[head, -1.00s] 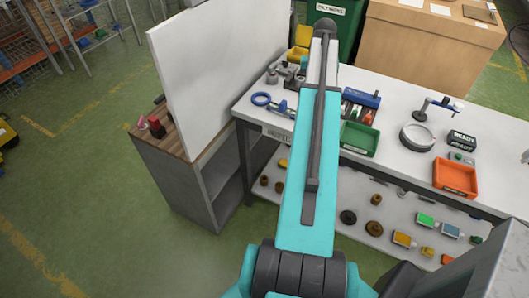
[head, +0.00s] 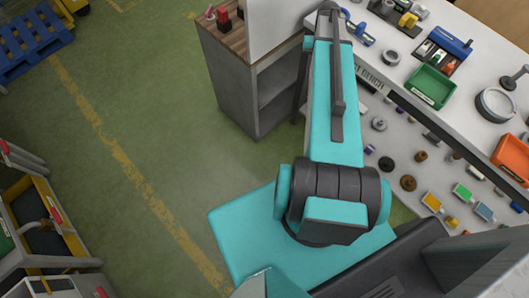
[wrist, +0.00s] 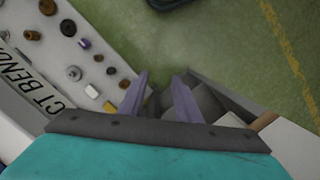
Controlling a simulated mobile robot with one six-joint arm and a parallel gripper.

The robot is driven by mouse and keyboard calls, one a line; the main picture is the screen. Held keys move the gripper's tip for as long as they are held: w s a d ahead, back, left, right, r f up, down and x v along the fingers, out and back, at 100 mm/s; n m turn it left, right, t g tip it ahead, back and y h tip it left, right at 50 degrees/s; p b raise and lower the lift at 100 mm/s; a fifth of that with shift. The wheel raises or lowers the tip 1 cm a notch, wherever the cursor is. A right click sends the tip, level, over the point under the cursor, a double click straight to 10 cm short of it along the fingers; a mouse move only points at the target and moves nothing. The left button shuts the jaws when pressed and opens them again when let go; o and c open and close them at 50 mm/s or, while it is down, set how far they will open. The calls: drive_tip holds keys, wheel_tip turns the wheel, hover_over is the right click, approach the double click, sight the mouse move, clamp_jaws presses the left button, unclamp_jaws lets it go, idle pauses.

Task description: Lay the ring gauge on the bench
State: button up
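My gripper (wrist: 161,98) shows in the wrist view with its two purple fingers apart and nothing visible between them. It is over the floor beside the bench's lower shelf; the head view does not show its fingers. The bench (head: 462,100) is a white-topped table at the right of the head view. I cannot tell which thing, if any, is the ring gauge.
The bench top also holds a green tray (head: 430,86), an orange tray (head: 512,157) and a blue rack (head: 455,45). Several small parts lie on the lower shelf (head: 391,134). A wood-topped cabinet (head: 235,85) stands left of the bench.

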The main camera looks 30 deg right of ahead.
drive_tip(key=s+a+f+n+g, duration=0.1)
drive_tip(key=s+a+f+n, duration=0.15)
drive_tip(key=a+f, duration=0.6)
drive_tip(key=s+a+f+n+g, duration=0.1)
drive_tip(key=s+a+f, duration=0.35)
drive_tip(key=a, duration=0.65)
drive_tip(key=s+a+f+n+g, duration=0.1)
drive_tip(key=s+a+f, duration=0.3)
drive_tip(key=s+a, duration=0.2)
drive_tip(key=s+a+f+n+h, duration=0.1)
drive_tip(key=s+a+f+n, duration=0.1)
drive_tip(key=s+a+f, duration=0.3)
drive_tip(key=s+a, duration=0.2)
drive_tip(key=s, duration=0.2)
drive_tip(key=shift+a+g, duration=0.3)
drive_tip(key=shift+g, duration=0.1)
wheel_tip(320, 180, down, 9)
drive_tip(key=b, duration=0.9)
drive_tip(key=shift+s, duration=0.2)
drive_tip(key=shift+r, duration=0.15)
